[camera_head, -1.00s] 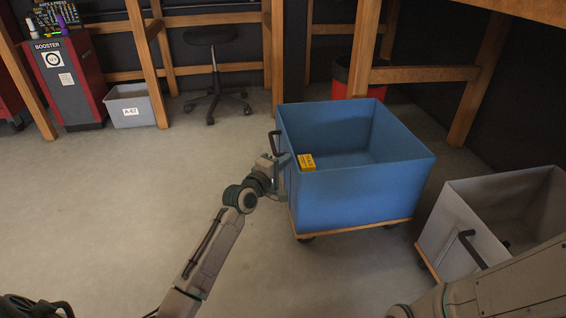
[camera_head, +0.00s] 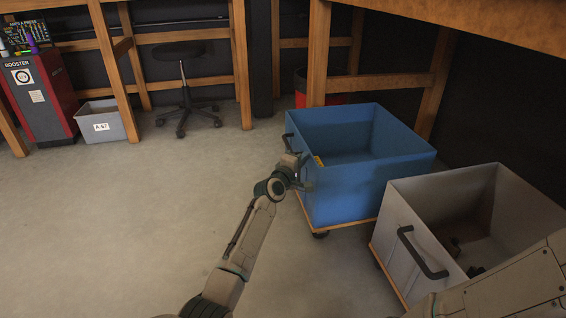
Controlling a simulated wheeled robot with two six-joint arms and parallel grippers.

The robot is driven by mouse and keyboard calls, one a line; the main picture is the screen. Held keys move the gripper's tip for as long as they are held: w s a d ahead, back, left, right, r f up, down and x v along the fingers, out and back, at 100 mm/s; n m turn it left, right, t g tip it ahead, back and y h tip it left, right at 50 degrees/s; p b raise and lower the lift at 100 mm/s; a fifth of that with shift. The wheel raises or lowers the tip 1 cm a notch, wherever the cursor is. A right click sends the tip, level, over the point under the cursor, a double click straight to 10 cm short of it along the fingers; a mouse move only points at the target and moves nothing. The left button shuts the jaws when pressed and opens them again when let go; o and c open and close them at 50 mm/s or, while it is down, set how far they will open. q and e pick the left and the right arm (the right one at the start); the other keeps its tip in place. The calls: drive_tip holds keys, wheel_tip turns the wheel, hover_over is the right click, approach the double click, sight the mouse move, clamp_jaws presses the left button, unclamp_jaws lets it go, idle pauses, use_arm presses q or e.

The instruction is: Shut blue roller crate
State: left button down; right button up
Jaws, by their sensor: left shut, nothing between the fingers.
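The blue roller crate (camera_head: 365,190) stands right of centre on a wooden base with castors. Its top is open and its inside looks empty. My left gripper (camera_head: 303,172) is shut and empty at the crate's near left corner, below the handle. I cannot tell whether it touches the crate. My right arm comes in at the lower right, and its gripper is not in view.
A grey roller crate (camera_head: 401,241) with a dark handle stands close at the right, with dark items inside. Wooden posts and a beam stand behind the blue crate. A stool (camera_head: 182,85), grey bin (camera_head: 102,121) and red cabinet (camera_head: 41,98) are at the back left. The left floor is clear.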

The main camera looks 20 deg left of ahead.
use_arm(q)
drive_tip(key=w+d+b, duration=0.4)
drive_tip(key=w+d, duration=0.5)
drive_tip(key=d, duration=0.5)
drive_tip(key=shift+w+d+r, duration=0.15)
drive_tip(key=shift+w+d, duration=0.15)
drive_tip(key=shift+w, duration=0.1)
drive_tip(key=shift+d+r, duration=0.1)
